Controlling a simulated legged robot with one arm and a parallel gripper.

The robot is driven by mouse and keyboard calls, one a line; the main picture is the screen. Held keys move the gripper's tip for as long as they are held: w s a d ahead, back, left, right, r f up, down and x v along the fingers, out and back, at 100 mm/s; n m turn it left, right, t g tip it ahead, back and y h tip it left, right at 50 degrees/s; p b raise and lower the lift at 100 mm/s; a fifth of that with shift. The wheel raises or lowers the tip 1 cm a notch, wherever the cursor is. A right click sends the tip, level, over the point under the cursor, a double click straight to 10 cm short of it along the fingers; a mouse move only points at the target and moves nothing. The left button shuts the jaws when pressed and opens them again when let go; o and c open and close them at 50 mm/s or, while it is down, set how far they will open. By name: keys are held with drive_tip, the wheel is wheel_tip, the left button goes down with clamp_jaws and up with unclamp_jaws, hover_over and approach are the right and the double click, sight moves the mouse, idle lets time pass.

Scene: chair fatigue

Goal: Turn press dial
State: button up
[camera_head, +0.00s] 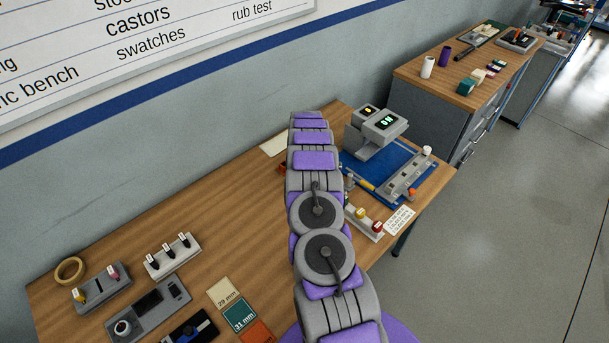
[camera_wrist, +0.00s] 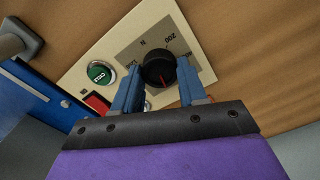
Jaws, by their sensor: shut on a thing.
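The press dial (camera_wrist: 158,70) is a round black knob with a red pointer line, on a grey scale plate of a cream panel (camera_wrist: 92,62). The pointer line runs toward the bottom of the wrist view. Printed marks, including "200", surround it; others are hard to read. My gripper (camera_wrist: 160,68) has its two blue fingers on either side of the knob, shut on it. In the head view my arm hides the gripper and dial. The grey press (camera_head: 378,128) with lit displays stands on a blue base (camera_head: 358,168).
A green round button (camera_wrist: 101,73) and a red switch (camera_wrist: 97,102) sit on the panel left of the dial. The bench (camera_head: 215,225) holds colour cards, small racks and a tape ring. A second bench (camera_head: 480,75) stands at the back right beside open floor.

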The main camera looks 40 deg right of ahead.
drive_tip(key=m, duration=0.1)
drive_tip(key=m+p, duration=0.1)
drive_tip(key=m, duration=0.1)
drive_tip(key=m+p, duration=0.1)
drive_tip(key=m, duration=0.1)
drive_tip(key=shift+w+d+r, duration=0.1)
drive_tip(key=shift+w+r, duration=0.1)
drive_tip(key=shift+r, duration=0.05)
drive_tip(key=m+p, duration=0.1)
drive_tip(key=m, duration=0.5)
drive_tip(key=shift+s+f+m+p, duration=0.1)
drive_tip(key=shift+m+p, duration=0.3)
drive_tip(key=o, duration=1.1)
drive_tip(key=shift+f, duration=0.15)
drive_tip(key=shift+c, duration=0.2)
wheel_tip(320, 180, up, 17)
drive_tip(key=p, duration=0.1)
drive_tip(key=shift+d, duration=0.1)
